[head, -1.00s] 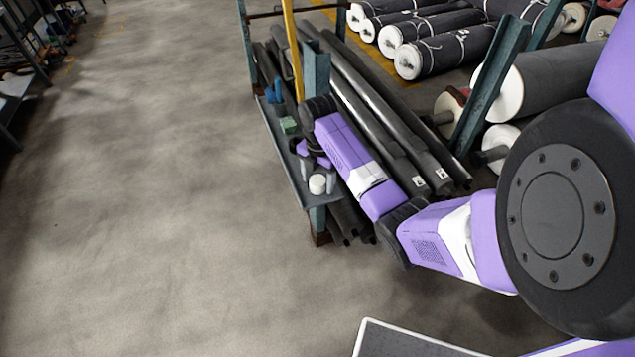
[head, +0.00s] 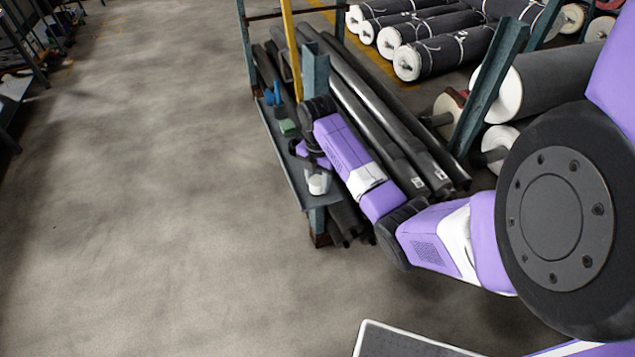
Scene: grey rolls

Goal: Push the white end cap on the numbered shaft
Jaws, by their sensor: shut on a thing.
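The white end cap (head: 318,184) is at the near end of the narrow grey shelf (head: 290,172). My gripper (head: 318,172) is over it from above, with its fingers shut on the cap. The cap still looks upright and at shelf height; I cannot tell whether it touches the shelf. Dark shafts (head: 375,115) lie side by side in the rack to the right of the shelf. Two of them carry small white labels (head: 418,183) near their near ends. The numbers are too small to read. My arm hides part of the shafts.
A green block (head: 288,127) and a blue item (head: 274,95) are farther back on the shelf. Rack posts (head: 490,85) and a yellow bar (head: 292,45) stand around the shafts. Wrapped grey rolls (head: 445,50) lie behind. The floor (head: 150,200) to the left is clear.

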